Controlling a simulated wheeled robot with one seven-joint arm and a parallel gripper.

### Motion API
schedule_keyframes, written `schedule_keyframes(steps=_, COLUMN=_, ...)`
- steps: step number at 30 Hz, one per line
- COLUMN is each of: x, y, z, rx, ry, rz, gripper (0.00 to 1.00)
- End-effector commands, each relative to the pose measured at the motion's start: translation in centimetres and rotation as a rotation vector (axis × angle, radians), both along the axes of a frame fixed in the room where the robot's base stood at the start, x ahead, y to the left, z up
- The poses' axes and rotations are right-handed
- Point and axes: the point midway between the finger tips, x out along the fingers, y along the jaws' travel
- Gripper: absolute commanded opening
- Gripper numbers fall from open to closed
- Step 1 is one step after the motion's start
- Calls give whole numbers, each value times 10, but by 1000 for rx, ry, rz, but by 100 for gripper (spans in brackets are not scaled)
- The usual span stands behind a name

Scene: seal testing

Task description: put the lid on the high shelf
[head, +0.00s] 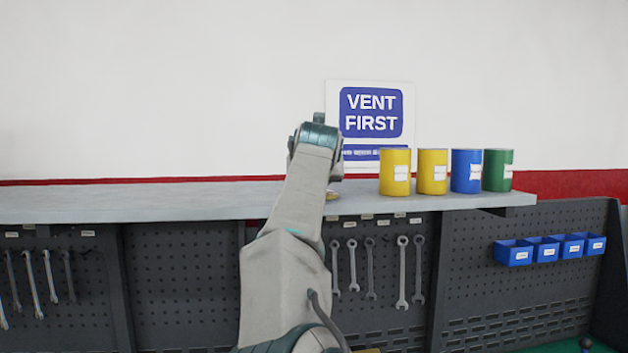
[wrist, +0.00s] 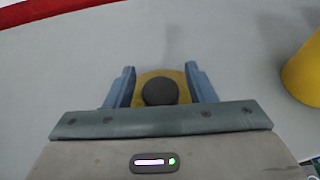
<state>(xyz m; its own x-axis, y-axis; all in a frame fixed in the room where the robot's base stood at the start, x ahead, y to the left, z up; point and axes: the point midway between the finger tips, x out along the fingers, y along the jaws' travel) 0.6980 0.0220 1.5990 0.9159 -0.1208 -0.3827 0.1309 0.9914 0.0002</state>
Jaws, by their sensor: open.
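The lid (wrist: 178,82) is a yellow disc with a dark round knob. It lies between the fingers of my gripper (wrist: 160,76) in the wrist view, with a narrow gap at each side. The fingers are apart, so my gripper is open around the lid and not clamped on it. A small yellowish part of the lid (head: 333,196) shows at shelf level in the head view, beside my arm. The high shelf (head: 150,199) is a long grey board above the pegboard. My arm hides most of the gripper in the head view.
Two yellow cans (head: 395,173), a blue can (head: 466,171) and a green can (head: 497,170) stand on the shelf to the right. A yellow can (wrist: 308,75) is close to the right in the wrist view. The shelf's left part is clear. Wrenches (head: 402,272) hang below.

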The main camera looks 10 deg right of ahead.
Motion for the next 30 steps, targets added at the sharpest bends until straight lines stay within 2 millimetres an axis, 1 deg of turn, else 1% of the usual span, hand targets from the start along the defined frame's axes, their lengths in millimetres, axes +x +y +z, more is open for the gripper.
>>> schedule_keyframes(steps=2, x=-5, y=1, z=2, rx=0, ry=-2, rz=2, gripper=50)
schedule_keyframes(steps=5, x=-19, y=4, z=6, rx=0, ry=-3, rz=3, gripper=50)
schedule_keyframes(steps=12, x=-67, y=10, z=25, rx=0, ry=-4, rz=3, gripper=50)
schedule_keyframes(steps=15, x=-84, y=12, z=33, rx=0, ry=-3, rz=3, gripper=50)
schedule_keyframes(steps=18, x=-97, y=13, z=40, rx=0, ry=-3, rz=2, gripper=50)
schedule_keyframes(steps=21, x=-106, y=14, z=44, rx=0, ry=-2, rz=1, gripper=50)
schedule_keyframes(steps=24, x=-109, y=14, z=46, rx=0, ry=0, rz=0, gripper=50)
schedule_keyframes(steps=30, x=-110, y=14, z=47, rx=0, ry=0, rz=-1, gripper=50)
